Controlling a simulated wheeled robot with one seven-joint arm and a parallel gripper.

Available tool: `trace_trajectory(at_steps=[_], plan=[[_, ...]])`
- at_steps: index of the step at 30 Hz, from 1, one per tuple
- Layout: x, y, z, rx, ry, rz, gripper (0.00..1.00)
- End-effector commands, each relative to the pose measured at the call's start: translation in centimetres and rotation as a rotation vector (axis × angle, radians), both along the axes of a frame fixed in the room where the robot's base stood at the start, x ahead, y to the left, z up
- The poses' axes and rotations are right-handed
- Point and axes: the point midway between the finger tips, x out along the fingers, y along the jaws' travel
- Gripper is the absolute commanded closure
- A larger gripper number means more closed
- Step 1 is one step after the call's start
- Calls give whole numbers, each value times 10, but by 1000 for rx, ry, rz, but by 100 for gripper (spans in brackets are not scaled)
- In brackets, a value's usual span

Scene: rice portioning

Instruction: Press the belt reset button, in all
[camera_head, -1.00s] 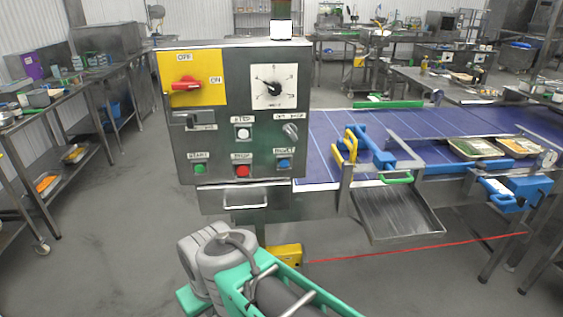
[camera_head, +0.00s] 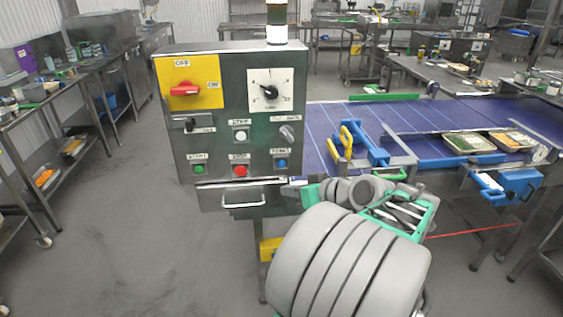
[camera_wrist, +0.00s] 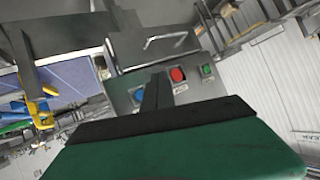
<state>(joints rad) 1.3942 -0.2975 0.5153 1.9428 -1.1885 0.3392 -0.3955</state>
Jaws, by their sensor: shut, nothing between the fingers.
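The blue reset button (camera_head: 281,163) is at the lower right of the grey control panel (camera_head: 215,125), right of the red stop button (camera_head: 240,170) and the green start button (camera_head: 198,169). In the wrist view the panel appears turned over, with the blue button (camera_wrist: 138,95) just left of my fingers, the red button (camera_wrist: 178,74) and green button (camera_wrist: 207,69) to their right. My gripper (camera_wrist: 157,82) is shut and empty, its dark fingers pointing toward the button row. Whether the fingers touch the panel I cannot tell. In the head view my arm hides most of the gripper.
The blue conveyor belt (camera_head: 420,118) runs right of the panel, with filled trays (camera_head: 468,143) on it. A yellow-and-blue guide (camera_head: 362,145) stands on the near belt edge. A drawer handle (camera_head: 243,200) juts out under the panel. The floor at left is clear.

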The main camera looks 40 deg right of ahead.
Motion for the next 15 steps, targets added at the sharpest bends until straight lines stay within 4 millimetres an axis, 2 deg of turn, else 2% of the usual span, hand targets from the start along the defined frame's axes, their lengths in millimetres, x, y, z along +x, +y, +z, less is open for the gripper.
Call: trace_trajectory(at_steps=[9,15], plan=[[2,-1,-1,2,4,1,100],[20,-12,0,2,4,4,100]])
